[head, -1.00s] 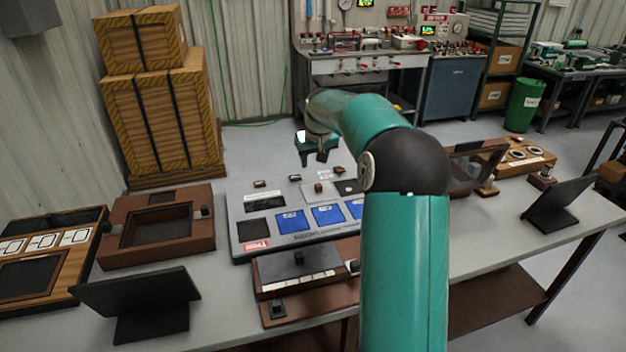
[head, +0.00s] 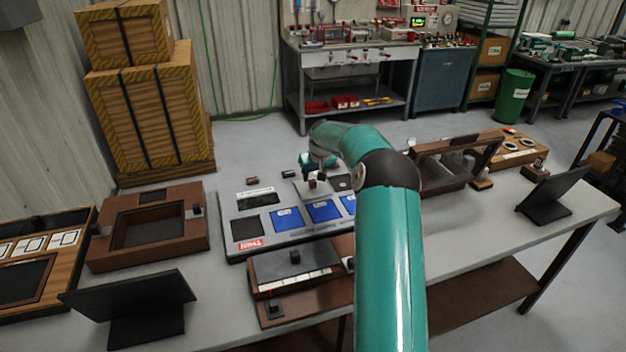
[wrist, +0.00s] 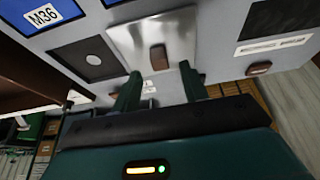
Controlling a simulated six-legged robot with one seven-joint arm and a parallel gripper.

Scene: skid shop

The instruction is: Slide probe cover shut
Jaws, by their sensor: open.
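The probe cover appears to be the silver metal plate (wrist: 178,28) with a small brown knob (wrist: 158,57) on the grey panel. In the head view the plate (head: 318,194) sits behind the blue tiles. A dark square with a round spot (wrist: 85,57) lies beside the plate, uncovered. My gripper (wrist: 160,76) is open, its two fingers apart, with the knob in line with the gap just beyond the tips. I cannot tell whether the fingers touch the plate. In the head view my gripper (head: 316,177) is low over the panel, partly hiding the knob.
The grey panel (head: 233,207) carries blue tiles and small brown knobs. A brown slotted box (head: 265,287) stands in front, a brown framed tray (head: 190,240) at left, and an open brown case (head: 432,178) at right. The bench is bare at right front.

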